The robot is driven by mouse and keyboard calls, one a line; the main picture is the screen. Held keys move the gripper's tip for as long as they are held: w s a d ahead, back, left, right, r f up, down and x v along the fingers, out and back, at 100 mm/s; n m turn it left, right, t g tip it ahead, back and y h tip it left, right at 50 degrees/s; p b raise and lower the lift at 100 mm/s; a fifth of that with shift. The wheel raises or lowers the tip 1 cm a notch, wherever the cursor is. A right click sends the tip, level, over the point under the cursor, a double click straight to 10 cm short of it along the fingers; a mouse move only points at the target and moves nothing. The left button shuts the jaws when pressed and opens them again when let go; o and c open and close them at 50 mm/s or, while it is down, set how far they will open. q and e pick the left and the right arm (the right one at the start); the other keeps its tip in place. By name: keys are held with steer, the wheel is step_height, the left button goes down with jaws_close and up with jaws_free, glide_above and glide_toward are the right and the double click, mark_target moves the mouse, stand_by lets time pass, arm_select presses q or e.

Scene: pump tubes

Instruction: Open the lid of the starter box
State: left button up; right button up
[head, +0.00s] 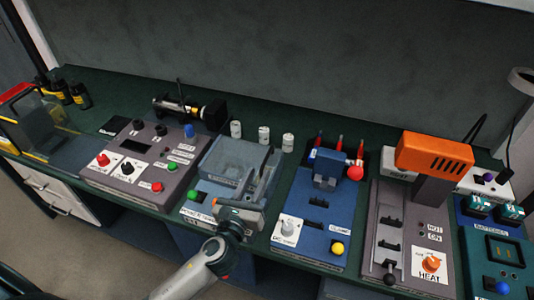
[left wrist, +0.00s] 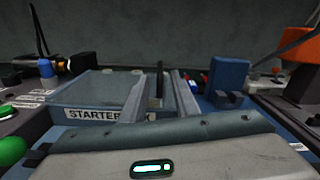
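The starter box (head: 234,160) is a grey, see-through block on a blue-grey panel, left of centre in the head view. Its lid looks shut. In the left wrist view the box (left wrist: 85,90) carries a "STARTER" label on its front edge. My left gripper (head: 268,168) is at the right part of the box, fingers pointing away from me. In the left wrist view its two fingers (left wrist: 160,82) stand apart, with a dark upright piece showing between them. I cannot tell whether the fingers touch the lid. The gripper body hides the box's lower front. My right gripper is not in view.
A grey panel (head: 128,180) with coloured knobs is left of the box. A blue panel (head: 305,215) with a dial and a blue block (head: 328,166) is close on the right. Small white cylinders (head: 263,134) stand behind. An orange heater (head: 433,152) is farther right.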

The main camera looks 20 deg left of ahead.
mark_target(272, 146)
arm_select(q)
steer(key=w+p, duration=0.1)
steer(key=w, duration=0.8)
steer(key=shift+d, duration=0.15)
steer(key=shift+c, duration=0.7)
jaws_close()
